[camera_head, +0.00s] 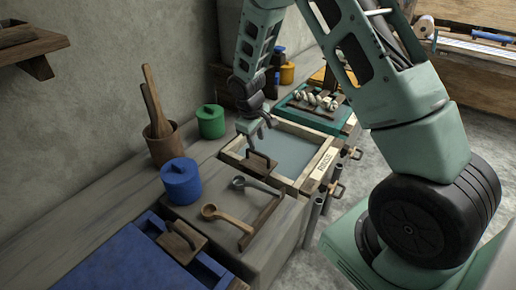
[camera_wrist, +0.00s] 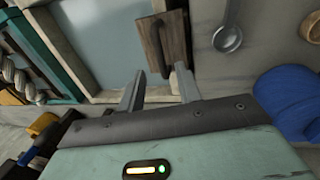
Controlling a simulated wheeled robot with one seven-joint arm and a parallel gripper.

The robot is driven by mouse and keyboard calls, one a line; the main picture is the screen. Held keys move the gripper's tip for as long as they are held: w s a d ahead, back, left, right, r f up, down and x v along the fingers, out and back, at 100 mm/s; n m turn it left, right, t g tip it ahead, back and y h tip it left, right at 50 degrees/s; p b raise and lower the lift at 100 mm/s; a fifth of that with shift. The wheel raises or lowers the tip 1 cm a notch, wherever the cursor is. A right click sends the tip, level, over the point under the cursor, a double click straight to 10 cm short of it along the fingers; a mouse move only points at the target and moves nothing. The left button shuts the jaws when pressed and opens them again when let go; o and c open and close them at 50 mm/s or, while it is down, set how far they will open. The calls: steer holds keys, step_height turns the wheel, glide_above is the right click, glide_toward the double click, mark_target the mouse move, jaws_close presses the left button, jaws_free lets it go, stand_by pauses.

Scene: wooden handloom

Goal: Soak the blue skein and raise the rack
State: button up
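My gripper (camera_head: 256,140) is open and empty above the near-left corner of the vat labelled RINSE (camera_head: 234,158). A wooden plate with a dark handle (camera_head: 259,162) sits at that corner. In the wrist view, the handle (camera_wrist: 157,48) lies just beyond my two separated fingers (camera_wrist: 158,90); I cannot tell whether they touch it. A blue vat (camera_head: 125,265) at the lower left has a similar handled plate (camera_head: 183,236) at its edge. Several twisted pale skeins (camera_head: 316,99) lie on the teal-framed vat (camera_head: 325,122) behind. I cannot make out a blue skein.
A blue lidded jar (camera_head: 181,181), a green jar (camera_head: 210,121) and a pot of wooden tools (camera_head: 164,143) stand along the wall side. A metal ladle (camera_head: 256,185) and a wooden spoon (camera_head: 225,217) lie between the rinse and blue vats.

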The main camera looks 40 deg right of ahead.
mark_target(259, 153)
steer(key=shift+w+d+f, duration=0.1)
steer(key=shift+d+f, duration=0.05)
steer(key=shift+f, duration=0.75)
steer(key=shift+w+d+f, duration=0.1)
steer(key=shift+d+f, duration=0.1)
steer(key=shift+f, duration=0.75)
steer(key=shift+d+f, duration=0.15)
steer(key=shift+f, duration=0.75)
steer(key=shift+r, duration=0.1)
jaws_close()
